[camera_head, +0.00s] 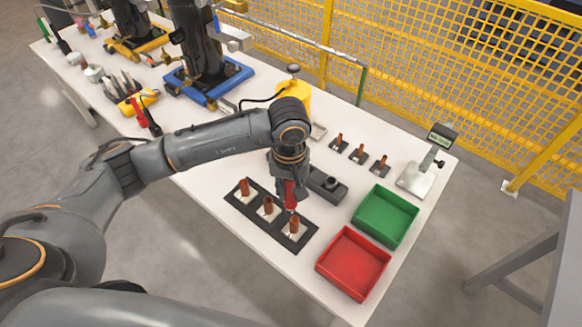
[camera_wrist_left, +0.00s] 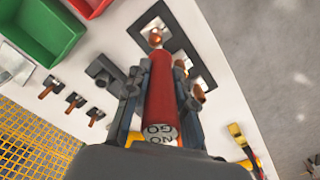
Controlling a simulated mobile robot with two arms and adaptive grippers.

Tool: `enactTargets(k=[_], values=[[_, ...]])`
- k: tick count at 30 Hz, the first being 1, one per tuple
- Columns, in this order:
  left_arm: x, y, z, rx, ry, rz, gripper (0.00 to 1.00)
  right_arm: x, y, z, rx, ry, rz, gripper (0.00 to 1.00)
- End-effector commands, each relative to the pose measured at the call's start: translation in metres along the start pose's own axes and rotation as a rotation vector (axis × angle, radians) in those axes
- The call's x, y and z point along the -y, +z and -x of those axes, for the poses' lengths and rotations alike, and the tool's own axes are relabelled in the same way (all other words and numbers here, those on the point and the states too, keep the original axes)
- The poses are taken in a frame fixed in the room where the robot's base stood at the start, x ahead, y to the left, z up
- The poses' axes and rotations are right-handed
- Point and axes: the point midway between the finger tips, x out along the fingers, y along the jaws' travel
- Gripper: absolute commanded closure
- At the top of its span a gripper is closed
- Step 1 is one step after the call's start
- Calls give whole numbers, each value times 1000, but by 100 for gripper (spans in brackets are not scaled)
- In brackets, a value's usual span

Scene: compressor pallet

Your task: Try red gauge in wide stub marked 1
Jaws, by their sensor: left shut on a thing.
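My left gripper (camera_head: 289,188) is shut on the red gauge (camera_head: 291,196). The gauge also shows in the left wrist view (camera_wrist_left: 161,95), with "NO GO" lettering on its near end. Its far end is close to the copper stub at the right end of the black rack (camera_head: 256,216); this stub (camera_head: 294,226) also shows in the wrist view (camera_wrist_left: 155,38). I cannot tell whether the gauge touches the stub. Two more copper stubs stand along the rack, a middle one (camera_head: 268,206) and a left one (camera_head: 244,188). No number mark is readable. My right gripper is not in view.
A green tray (camera_head: 385,193) and a red tray (camera_head: 353,287) stand to the right. Three small copper stubs on dark plates (camera_head: 360,153) stand behind. A dark grey block (camera_head: 326,185) lies beside the gripper. A small display stand (camera_head: 416,180) is near the table's right corner.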

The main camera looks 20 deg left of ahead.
Motion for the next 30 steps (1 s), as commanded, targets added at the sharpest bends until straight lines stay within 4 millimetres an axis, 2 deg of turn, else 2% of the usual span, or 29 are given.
enactTargets(k=[1,3,16,25,30], values=[[-4,-1,7,4,-3,14,100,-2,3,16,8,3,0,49],[-8,-3,4,3,-6,30,100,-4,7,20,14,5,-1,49],[-9,-5,-2,1,-11,44,100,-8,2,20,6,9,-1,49],[-9,-5,-5,-1,-13,43,100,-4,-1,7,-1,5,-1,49],[-9,-5,-20,-1,-12,43,100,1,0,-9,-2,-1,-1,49]])
